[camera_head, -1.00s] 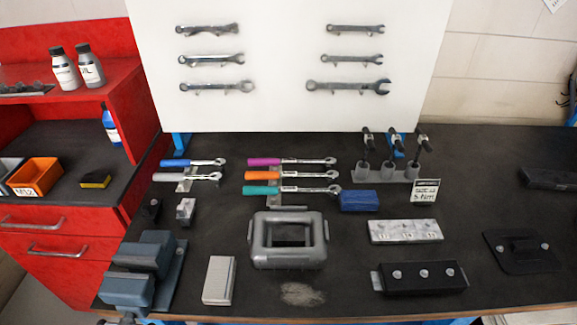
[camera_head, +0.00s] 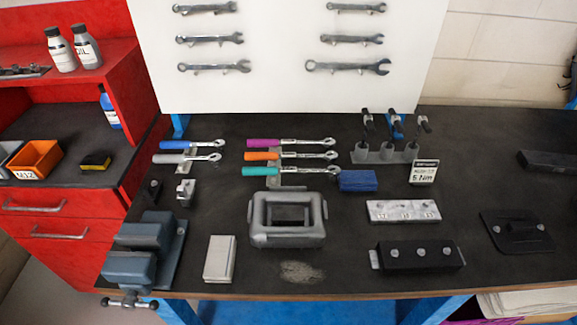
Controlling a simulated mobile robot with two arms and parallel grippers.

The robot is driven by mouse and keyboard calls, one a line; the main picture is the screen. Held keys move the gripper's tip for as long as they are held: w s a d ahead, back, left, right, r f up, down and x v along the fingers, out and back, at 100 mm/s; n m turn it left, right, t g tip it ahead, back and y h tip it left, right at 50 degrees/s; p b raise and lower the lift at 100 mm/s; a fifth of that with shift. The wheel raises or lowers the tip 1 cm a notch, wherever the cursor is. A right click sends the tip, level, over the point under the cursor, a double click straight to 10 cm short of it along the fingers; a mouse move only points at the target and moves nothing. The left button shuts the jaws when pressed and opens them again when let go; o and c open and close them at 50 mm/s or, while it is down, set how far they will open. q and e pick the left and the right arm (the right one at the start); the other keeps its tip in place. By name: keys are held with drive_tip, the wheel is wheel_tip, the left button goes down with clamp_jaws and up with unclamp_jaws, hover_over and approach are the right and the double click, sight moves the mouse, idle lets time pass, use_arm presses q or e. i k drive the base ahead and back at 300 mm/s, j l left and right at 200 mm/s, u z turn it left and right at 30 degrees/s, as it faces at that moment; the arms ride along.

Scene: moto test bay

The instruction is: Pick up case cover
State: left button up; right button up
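No thing in view is labelled as the case cover. A flat black plate with a raised middle and bolts (camera_head: 517,232) lies on the right of the dark workbench (camera_head: 340,285); it could be the cover, but I cannot tell for sure. A grey, open rectangular housing (camera_head: 287,239) stands at the bench's middle front. Right of it are a silver block with bolts (camera_head: 404,211) and a black block with several bolts (camera_head: 420,257). Neither of my grippers is in view.
A blue-grey vise (camera_head: 146,250) and a pale block (camera_head: 220,259) stand at the left front. Bare bench lies between the black block and plate.

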sight(519, 233)
drive_tip(key=z, duration=1.7)
